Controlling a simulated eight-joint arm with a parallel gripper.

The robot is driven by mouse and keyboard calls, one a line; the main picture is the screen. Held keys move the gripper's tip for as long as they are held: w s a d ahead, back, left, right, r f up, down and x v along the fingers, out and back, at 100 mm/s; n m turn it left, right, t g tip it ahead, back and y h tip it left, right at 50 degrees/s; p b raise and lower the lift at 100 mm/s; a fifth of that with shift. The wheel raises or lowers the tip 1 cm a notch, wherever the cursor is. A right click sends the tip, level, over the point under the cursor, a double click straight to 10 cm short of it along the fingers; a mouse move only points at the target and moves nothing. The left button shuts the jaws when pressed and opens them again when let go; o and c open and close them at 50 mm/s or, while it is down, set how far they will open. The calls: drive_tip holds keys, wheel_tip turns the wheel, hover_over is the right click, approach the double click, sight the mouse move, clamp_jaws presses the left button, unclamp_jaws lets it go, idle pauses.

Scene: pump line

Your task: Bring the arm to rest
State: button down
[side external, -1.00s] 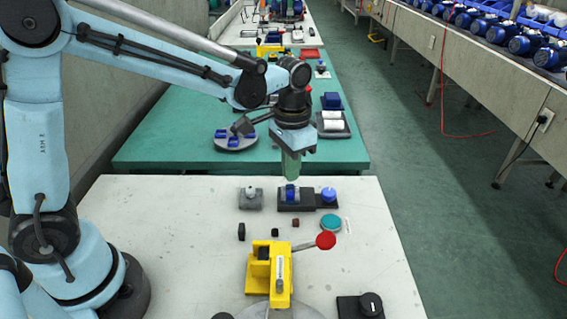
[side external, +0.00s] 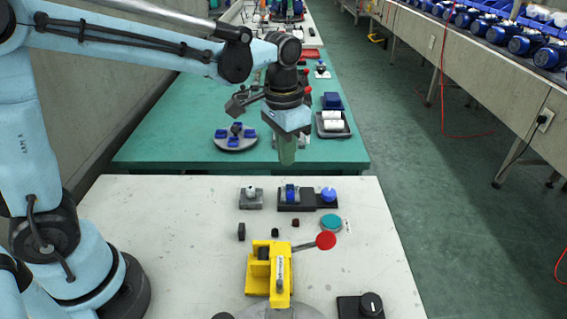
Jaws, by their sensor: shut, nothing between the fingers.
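My gripper (side external: 287,150) hangs pointing down, its green fingers shut with nothing between them. It is in the air above the far edge of the white table (side external: 170,240), in front of the green table (side external: 170,140) behind. Below it in the picture, a dark fixture (side external: 290,206) holds a blue and metal part (side external: 290,193). My gripper is apart from everything in view.
A yellow clamp (side external: 270,275) with a red-knobbed lever (side external: 325,240) stands at the front. A grey block (side external: 251,202), a blue cap (side external: 328,194), a teal disc (side external: 331,223) and a black knob unit (side external: 361,306) sit on the white table. The table's left part is clear.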

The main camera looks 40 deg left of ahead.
drive_tip(key=s+a+n+t, duration=0.1)
drive_tip(key=s+a+t, duration=0.1)
drive_tip(key=s, duration=0.3)
drive_tip(key=s+a+r+n+t, duration=0.1)
drive_tip(key=s+a+t, duration=0.2)
drive_tip(key=s+t, duration=0.1)
drive_tip(key=shift+s+a+n+t, duration=0.3)
drive_tip(key=shift+s+a+n, duration=0.05)
drive_tip(key=shift+s+n, duration=0.1)
